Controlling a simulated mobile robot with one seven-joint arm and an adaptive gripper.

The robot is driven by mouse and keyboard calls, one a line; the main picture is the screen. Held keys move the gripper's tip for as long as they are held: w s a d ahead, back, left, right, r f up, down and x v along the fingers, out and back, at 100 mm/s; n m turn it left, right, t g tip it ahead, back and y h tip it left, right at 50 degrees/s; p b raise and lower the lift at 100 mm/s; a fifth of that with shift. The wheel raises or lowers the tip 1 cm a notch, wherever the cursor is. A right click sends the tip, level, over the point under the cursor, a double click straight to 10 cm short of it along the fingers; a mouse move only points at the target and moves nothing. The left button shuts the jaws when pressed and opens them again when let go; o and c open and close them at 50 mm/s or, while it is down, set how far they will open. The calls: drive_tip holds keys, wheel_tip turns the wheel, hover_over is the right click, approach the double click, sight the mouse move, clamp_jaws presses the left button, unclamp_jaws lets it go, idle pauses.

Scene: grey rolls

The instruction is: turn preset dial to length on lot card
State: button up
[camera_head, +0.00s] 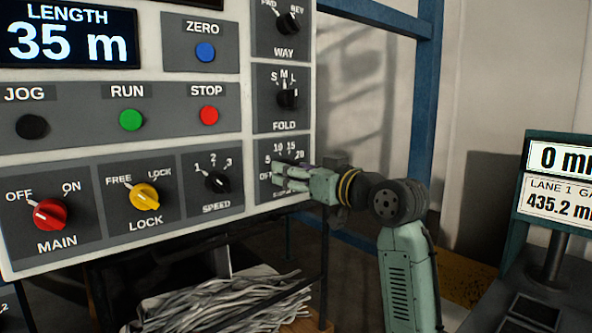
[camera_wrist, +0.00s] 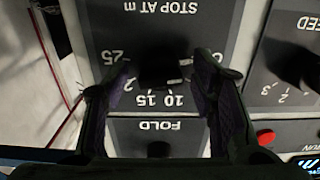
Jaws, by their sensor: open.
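The preset dial's panel, lettered STOP AT m in the wrist view (camera_wrist: 168,28), has marks 10, 15 and 25 showing upside down around a dark knob (camera_wrist: 164,72). In the head view the same panel (camera_head: 285,148) shows 5, 10, 15 and 20, with its knob hidden behind my gripper (camera_head: 282,174). My gripper is open, its two fingers on either side of the knob in the wrist view (camera_wrist: 163,82). I cannot tell whether they touch it, and the knob's pointer is too dark to read. I see no lot card.
The FOLD knob (camera_head: 287,98) sits just above, the SPEED knob (camera_head: 217,181) to the left. A LENGTH display (camera_head: 68,38) reads 35 m. A blue frame post (camera_head: 424,100) stands behind my arm. A gauge display (camera_head: 560,180) stands at right; grey strips (camera_head: 225,303) lie below.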

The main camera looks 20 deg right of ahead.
drive_tip(key=shift+c, duration=0.3)
drive_tip(key=c, duration=1.1)
drive_tip(key=shift+m, duration=0.3)
drive_tip(key=m+p, duration=0.2)
drive_tip(key=m, duration=0.1)
drive_tip(key=shift+r, duration=0.1)
drive_tip(key=shift+m+p, duration=1)
drive_tip(key=shift+m, duration=1)
